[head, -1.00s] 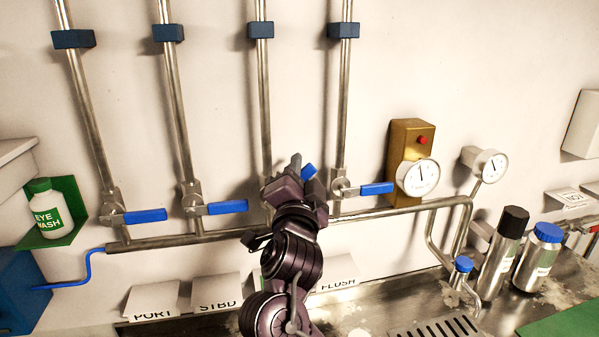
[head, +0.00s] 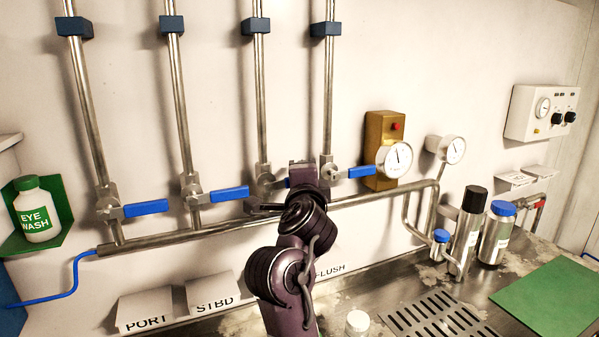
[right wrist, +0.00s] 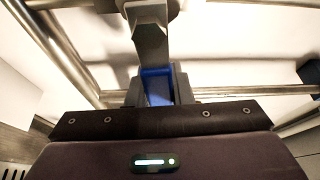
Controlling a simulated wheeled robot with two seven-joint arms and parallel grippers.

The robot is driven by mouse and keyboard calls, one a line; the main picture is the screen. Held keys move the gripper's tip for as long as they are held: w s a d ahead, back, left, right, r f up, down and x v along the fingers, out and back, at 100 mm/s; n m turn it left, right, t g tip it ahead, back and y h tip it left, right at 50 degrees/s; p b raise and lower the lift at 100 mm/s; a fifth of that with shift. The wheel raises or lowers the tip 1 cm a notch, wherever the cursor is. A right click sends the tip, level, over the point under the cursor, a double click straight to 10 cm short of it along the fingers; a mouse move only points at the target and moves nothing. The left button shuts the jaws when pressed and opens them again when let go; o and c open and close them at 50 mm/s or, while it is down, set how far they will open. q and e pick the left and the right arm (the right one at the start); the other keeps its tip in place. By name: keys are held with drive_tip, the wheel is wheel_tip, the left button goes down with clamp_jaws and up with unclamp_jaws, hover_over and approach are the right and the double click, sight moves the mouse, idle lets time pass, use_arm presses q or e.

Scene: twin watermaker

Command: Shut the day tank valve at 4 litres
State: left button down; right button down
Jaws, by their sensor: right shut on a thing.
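Four valves sit on vertical pipes along the wall. The first (head: 146,209), second (head: 230,193) and fourth (head: 361,172) blue handles point right, roughly horizontal. The third valve (head: 266,184) has its blue handle (head: 283,183) mostly hidden behind my right gripper (head: 302,178). In the right wrist view this blue handle (right wrist: 157,86) lies between the jaws, below a metal valve stem (right wrist: 149,35), and the right gripper (right wrist: 158,98) is shut on it. The label below the third valve is hidden by my arm. My left gripper is out of view.
A gauge (head: 394,160) on a brass box (head: 380,125) and another gauge (head: 453,150) are at right; their readings are too small to tell. Labels PORT (head: 146,310), STBD (head: 213,294) and FLUSH (head: 330,270) stand below. Bottles (head: 468,228) (head: 496,233) stand on the counter.

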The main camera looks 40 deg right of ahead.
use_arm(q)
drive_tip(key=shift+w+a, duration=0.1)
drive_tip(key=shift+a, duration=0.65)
use_arm(e)
drive_tip(key=shift+f+m, duration=0.45)
drive_tip(key=shift+m, duration=0.05)
drive_tip(key=c, duration=1.3)
unclamp_jaws()
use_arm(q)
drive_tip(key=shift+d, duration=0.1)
